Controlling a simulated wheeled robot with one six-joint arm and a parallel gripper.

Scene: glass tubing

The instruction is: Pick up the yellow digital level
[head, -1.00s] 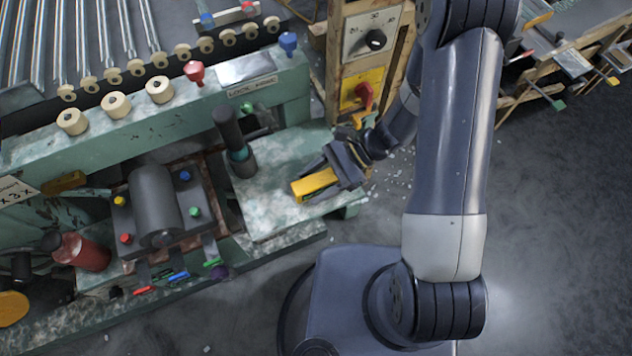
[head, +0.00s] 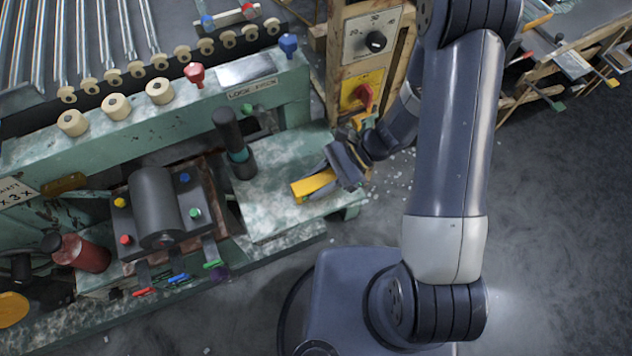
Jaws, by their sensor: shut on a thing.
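The yellow digital level (head: 311,185) is a small yellow bar on, or just above, the pale green metal shelf (head: 275,215). My gripper (head: 332,172) reaches in from the right and is shut on the level. The level's left part sticks out past the fingers. Its right part is hidden by them. I cannot tell whether the level touches the shelf.
A dark upright cylinder (head: 228,135) stands on the shelf, left of my gripper. A dark roller block (head: 155,205) with coloured knobs is farther left. A wooden control panel (head: 372,45) with a dial stands behind. Glass bits (head: 390,185) lie by the shelf's right edge.

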